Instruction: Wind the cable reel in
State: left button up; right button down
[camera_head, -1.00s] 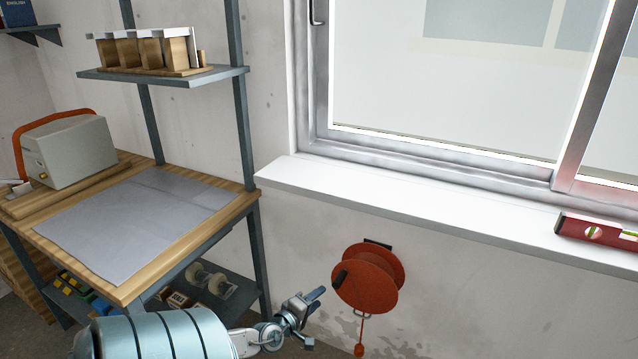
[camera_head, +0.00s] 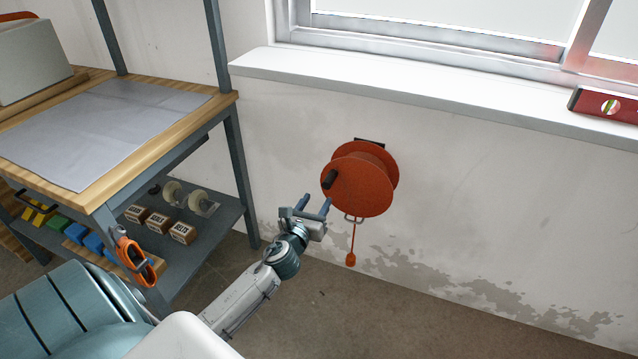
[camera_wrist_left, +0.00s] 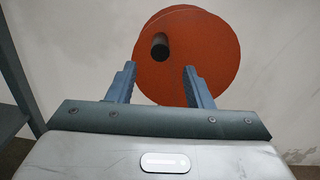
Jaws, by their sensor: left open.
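The cable reel (camera_head: 363,190) is an orange-red drum on a dark wall bracket below the window sill. Its black crank handle (camera_head: 329,180) sticks out at the left of the front disc. A short orange cable with an orange plug (camera_head: 351,259) hangs below the reel. My left gripper (camera_head: 313,207) is open and empty, just below and left of the handle, apart from it. In the left wrist view the handle (camera_wrist_left: 160,46) lies beyond the fingertips (camera_wrist_left: 158,68), roughly centred between them. My right gripper is not in view.
A workbench (camera_head: 150,150) with a grey sheet on top stands at the left. Its lower shelf (camera_head: 215,225) holds small boxes and tape rolls. The white window sill (camera_head: 420,100) runs above the reel, with a red level (camera_head: 605,104) on it. The floor before the wall is clear.

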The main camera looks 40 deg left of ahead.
aim_at(326, 186)
pick_arm(q)
jog(key=x, duration=1)
jog(key=shift+w, duration=0.1)
grip_shut()
